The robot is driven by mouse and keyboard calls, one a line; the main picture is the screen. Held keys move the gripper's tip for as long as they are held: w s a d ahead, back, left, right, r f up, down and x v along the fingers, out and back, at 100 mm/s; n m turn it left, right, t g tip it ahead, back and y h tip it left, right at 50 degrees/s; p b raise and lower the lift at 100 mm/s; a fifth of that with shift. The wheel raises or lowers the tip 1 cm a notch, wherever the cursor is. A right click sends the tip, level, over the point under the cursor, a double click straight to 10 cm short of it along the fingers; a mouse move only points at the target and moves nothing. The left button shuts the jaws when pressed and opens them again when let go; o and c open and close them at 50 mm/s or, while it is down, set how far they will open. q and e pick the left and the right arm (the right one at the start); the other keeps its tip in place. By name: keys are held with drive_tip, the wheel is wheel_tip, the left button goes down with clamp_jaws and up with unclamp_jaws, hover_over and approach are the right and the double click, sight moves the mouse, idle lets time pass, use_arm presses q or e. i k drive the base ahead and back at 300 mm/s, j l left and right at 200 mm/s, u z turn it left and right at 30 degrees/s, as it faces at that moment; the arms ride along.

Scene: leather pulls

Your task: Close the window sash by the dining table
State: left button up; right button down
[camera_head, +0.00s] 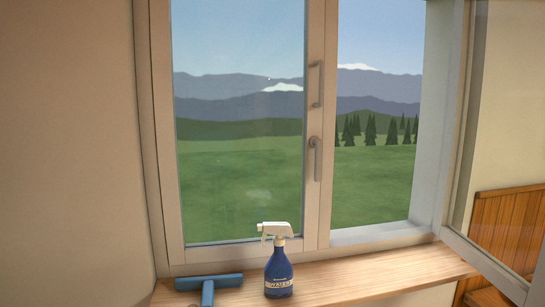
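The window sash (483,262) is on the right of the head view. It stands swung open into the room, hinged at the right side of the window frame (430,120). Its far edge runs out of the picture at the right. The right opening of the window is clear, showing hills and trees. The left pane stands in its frame, with a grey upper handle (316,85) and a lower handle (314,158) on the middle upright. Neither of my grippers is in view.
A blue spray bottle (279,272) with a white head stands on the wooden sill (370,272), below the middle upright. A blue squeegee (209,284) lies left of it. The sill's right part is bare. Slatted wooden furniture (508,228) shows through the sash's glass.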

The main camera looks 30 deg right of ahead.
sight(523, 294)
drive_tip(key=z, duration=1.2)
